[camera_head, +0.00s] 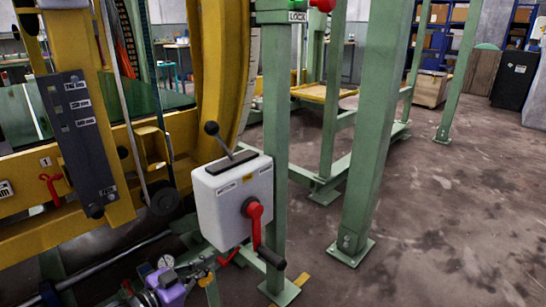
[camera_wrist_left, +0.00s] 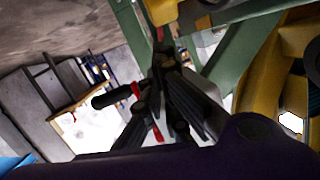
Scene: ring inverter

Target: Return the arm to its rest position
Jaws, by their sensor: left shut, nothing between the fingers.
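My left gripper (camera_head: 204,266) is low in the head view, below the white control box (camera_head: 232,200), with a purple wrist part behind it. Its dark fingers are shut and empty; they also show in the wrist view (camera_wrist_left: 165,65). The box carries a red rotary lever (camera_head: 254,222) with a black grip, hanging down to the right of the gripper, and a black-knobbed lever (camera_head: 218,142) on top. In the wrist view the black grip (camera_wrist_left: 106,98) appears left of the fingers. I see no contact clearly. My right gripper is in neither view.
A green post (camera_head: 274,130) stands directly behind the box, and another (camera_head: 368,140) stands to its right. Yellow machine frame (camera_head: 185,130) and a dark labelled panel (camera_head: 80,140) fill the left. Open concrete floor (camera_head: 440,220) lies at the right.

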